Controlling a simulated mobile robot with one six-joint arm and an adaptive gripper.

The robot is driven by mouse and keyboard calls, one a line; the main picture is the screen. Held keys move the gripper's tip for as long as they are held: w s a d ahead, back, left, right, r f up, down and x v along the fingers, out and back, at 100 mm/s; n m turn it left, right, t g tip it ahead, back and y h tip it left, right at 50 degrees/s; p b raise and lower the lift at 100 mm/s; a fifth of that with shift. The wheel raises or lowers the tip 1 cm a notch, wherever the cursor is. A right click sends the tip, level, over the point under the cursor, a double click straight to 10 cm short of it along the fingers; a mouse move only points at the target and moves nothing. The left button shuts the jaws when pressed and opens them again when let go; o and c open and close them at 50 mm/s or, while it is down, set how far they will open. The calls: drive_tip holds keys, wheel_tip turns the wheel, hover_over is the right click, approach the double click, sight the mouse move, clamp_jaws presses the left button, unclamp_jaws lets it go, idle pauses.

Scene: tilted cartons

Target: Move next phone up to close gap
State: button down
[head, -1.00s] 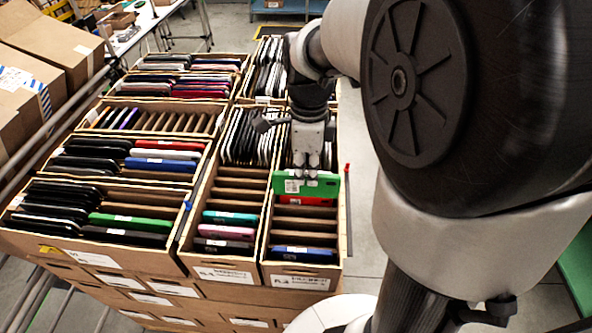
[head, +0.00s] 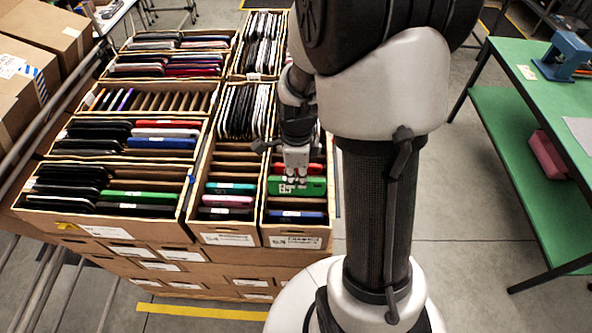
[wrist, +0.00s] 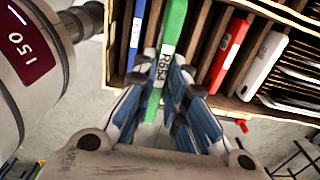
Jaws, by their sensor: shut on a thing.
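A green phone (head: 297,186) with a white label is upright in my gripper (head: 296,176) over the front right carton (head: 291,241). My gripper is shut on its upper edge. The wrist view shows the green phone (wrist: 173,32) between the fingers (wrist: 165,78), its lower part among the carton's dividers. A blue phone (wrist: 138,32) is on one side, nearer the carton's front end. A red phone (wrist: 230,52) and a white phone (wrist: 264,64) stand on the other side, with empty slots between green and red. Whether the green phone touches the slot bottom is hidden.
The carton to the left holds a teal phone (head: 230,187) and a pink phone (head: 228,201) near its front. More full cartons stand farther left and behind. A green bench (head: 530,130) is at right, with clear floor between.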

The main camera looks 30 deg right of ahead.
sight(297, 194)
drive_tip(key=shift+f+b, duration=3.95)
drive_tip(key=shift+f, duration=1.2)
drive_tip(key=shift+f, duration=0.25)
drive_tip(key=c, duration=1.5)
unclamp_jaws()
drive_tip(key=shift+c, duration=0.2)
wheel_tip(297, 194, up, 12)
